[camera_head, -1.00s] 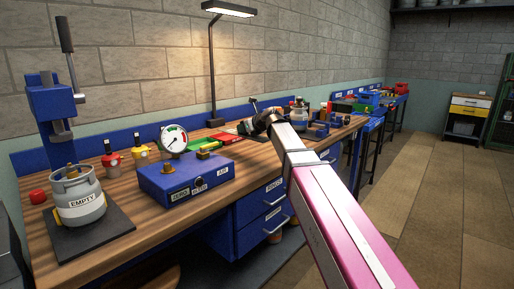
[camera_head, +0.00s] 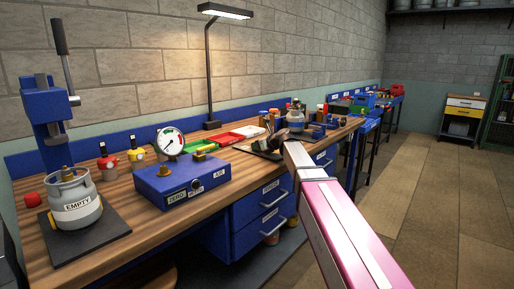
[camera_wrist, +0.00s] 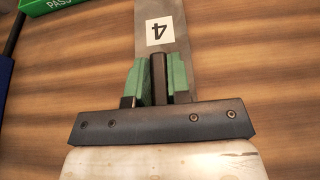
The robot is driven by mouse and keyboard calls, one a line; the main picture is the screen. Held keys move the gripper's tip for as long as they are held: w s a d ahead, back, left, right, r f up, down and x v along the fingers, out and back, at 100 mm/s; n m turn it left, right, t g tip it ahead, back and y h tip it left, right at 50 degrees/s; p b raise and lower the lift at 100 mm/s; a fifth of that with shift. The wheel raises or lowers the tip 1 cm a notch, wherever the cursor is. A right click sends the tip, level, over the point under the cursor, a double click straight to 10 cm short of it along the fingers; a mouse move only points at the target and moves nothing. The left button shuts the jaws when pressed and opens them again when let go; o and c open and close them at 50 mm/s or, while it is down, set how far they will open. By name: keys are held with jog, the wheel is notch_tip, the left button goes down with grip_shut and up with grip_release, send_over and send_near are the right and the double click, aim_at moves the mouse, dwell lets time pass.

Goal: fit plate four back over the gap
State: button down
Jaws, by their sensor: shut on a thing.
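Plate four is a flat grey metal strip marked with a 4 (camera_wrist: 155,52); it stretches away from my gripper (camera_wrist: 158,82) in the wrist view. The green-padded jaws are shut around a dark upright piece at the plate's near end. The wood bench top lies under the plate; I cannot tell whether they touch. In the head view my gripper (camera_head: 264,147) is small and partly hidden behind my own arm, over the bench right of the blue gauge box (camera_head: 182,180). I cannot make out the gap in either view.
A green PASS tray (camera_wrist: 50,4) shows at the wrist view's top left. A red tray (camera_head: 224,139) lies behind the gauge box. A grey canister marked EMPTY (camera_head: 77,208) stands at left, and another canister (camera_head: 295,117) stands beyond my gripper. Bare wood lies around the plate.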

jog(key=shift+f, duration=0.2)
jog(key=c, duration=1.1)
grip_release()
jog(key=shift+r, duration=0.1)
notch_tip(320, 180, up, 4)
send_over(274, 156)
jog(key=shift+o, duration=0.6)
jog(key=shift+s+d+r, duration=0.2)
jog(key=shift+d, duration=0.05)
